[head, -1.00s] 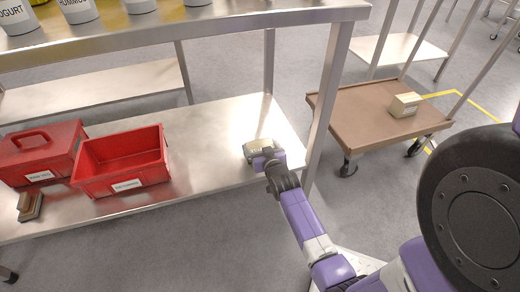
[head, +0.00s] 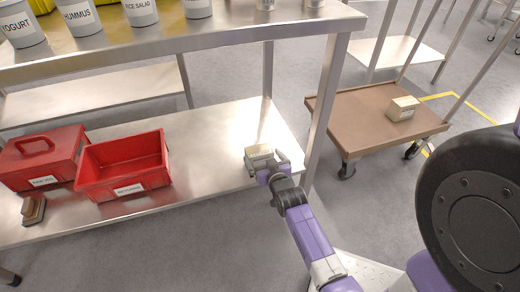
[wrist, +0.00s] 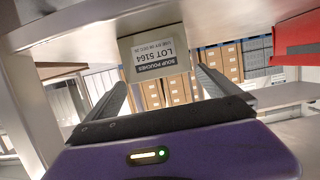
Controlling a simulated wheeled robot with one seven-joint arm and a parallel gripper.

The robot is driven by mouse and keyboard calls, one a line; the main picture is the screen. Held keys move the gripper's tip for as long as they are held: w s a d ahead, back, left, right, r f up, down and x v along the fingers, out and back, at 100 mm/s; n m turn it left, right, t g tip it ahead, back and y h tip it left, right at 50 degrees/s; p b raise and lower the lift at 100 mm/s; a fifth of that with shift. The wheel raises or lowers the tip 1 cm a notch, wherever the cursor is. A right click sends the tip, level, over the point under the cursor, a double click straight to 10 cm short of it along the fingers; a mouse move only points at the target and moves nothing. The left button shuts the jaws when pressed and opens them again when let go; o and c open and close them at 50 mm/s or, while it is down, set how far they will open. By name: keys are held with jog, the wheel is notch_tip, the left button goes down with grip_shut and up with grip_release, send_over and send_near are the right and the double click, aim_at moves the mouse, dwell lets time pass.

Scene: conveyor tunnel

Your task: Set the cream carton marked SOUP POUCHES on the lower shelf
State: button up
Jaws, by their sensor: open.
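The cream carton (head: 258,151) stands on the lower shelf (head: 215,150), near its right end and front edge. In the wrist view the carton (wrist: 155,52) appears upside down, its SOUP POUCHES, LOT 5164 label facing my gripper, its base against the pale shelf surface (wrist: 85,18). My gripper (head: 271,163) is just in front of the carton at the shelf's front edge. In the wrist view the fingers of my gripper (wrist: 163,82) are spread, one to either side of the carton's face, with a gap showing between them and nothing held.
A red bin (head: 124,165), a red toolbox (head: 42,160) and a brush (head: 33,210) occupy the shelf's left part. Labelled tubs (head: 80,14) stand on the upper surface. A table leg (head: 322,110) rises right of my gripper. A brown cart (head: 365,120) carries another cream carton (head: 403,108).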

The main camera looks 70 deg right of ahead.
jog(key=s+a+r+n+t+y+p, duration=0.1)
jog(key=s+a+r, duration=0.15)
jog(key=a, duration=0.65)
jog(key=s+a+r+n+t+y, duration=0.1)
jog(key=s+a+r+n+y, duration=0.15)
jog(key=a, duration=0.55)
jog(key=s+a+r+n+t+y+p, duration=0.1)
jog(key=s+a, duration=0.2)
jog(key=a, duration=0.6)
jog(key=s+a+r+n+t+y, duration=0.2)
jog(key=s+a+r+n+y, duration=0.3)
jog(key=s+a+r, duration=0.6)
notch_tip(320, 180, up, 4)
jog(key=shift+a+f+y, duration=0.1)
jog(key=shift+a+y, duration=0.65)
jog(key=shift+a, duration=0.45)
jog(key=shift+n, duration=0.25)
notch_tip(320, 180, up, 31)
jog(key=p, duration=3.1)
jog(key=shift+r, duration=0.2)
